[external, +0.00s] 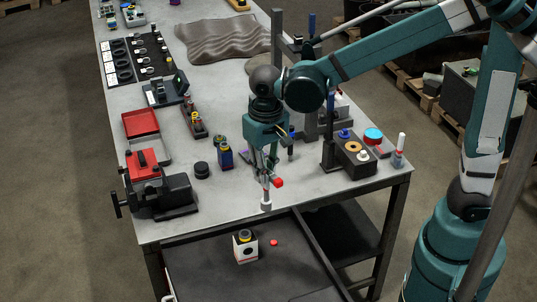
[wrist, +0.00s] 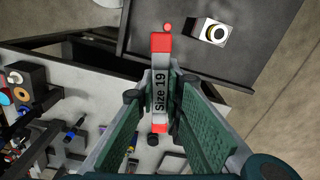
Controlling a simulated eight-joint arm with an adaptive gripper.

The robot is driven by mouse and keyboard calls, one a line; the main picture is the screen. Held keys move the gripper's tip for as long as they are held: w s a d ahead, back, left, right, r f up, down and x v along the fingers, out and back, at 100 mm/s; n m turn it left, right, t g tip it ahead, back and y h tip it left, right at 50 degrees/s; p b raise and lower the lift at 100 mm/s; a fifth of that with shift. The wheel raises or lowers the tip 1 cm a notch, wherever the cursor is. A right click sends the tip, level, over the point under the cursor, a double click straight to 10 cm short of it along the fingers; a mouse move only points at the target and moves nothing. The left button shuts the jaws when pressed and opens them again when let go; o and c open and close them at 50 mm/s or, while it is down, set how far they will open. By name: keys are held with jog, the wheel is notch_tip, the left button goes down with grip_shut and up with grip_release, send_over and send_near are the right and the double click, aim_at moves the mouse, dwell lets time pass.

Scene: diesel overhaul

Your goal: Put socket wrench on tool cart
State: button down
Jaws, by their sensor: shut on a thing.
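The socket wrench (wrist: 160,88) is a grey bar marked "Size 19" with red ends in the wrist view. My gripper (wrist: 161,100) is shut on it, with its green-padded fingers on either side. In the external view the wrench's red end (external: 277,182) shows beside my gripper (external: 266,178), above the front edge of the grey workbench. The tool cart appears to be the dark, low surface (external: 200,272) in front of the bench. Its dark top also shows at the top of the wrist view (wrist: 255,50). The wrench is apart from this surface.
A white box (external: 245,250) and a small red piece (external: 273,243) sit on the dark surface. Its left front part is clear. The grey workbench (external: 225,195) carries a red vise-like device (external: 143,165), a black holder (external: 355,157) and several small parts near my gripper.

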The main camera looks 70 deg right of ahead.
jog(key=s+a+r+m, duration=0.1)
jog(key=s+a+m, duration=0.2)
jog(key=s+a, duration=0.1)
jog(key=shift+s+a+r, duration=0.15)
jog(key=shift+s+a, duration=0.1)
jog(key=shift+a, duration=0.15)
dwell(0.4)
jog(key=shift+f, duration=2.95)
jog(key=shift+f, duration=2.05)
jog(key=shift+f+b, duration=0.2)
jog(key=shift+b, duration=0.15)
jog(key=c, duration=2.4)
grip_release()
jog(key=shift+r, duration=0.2)
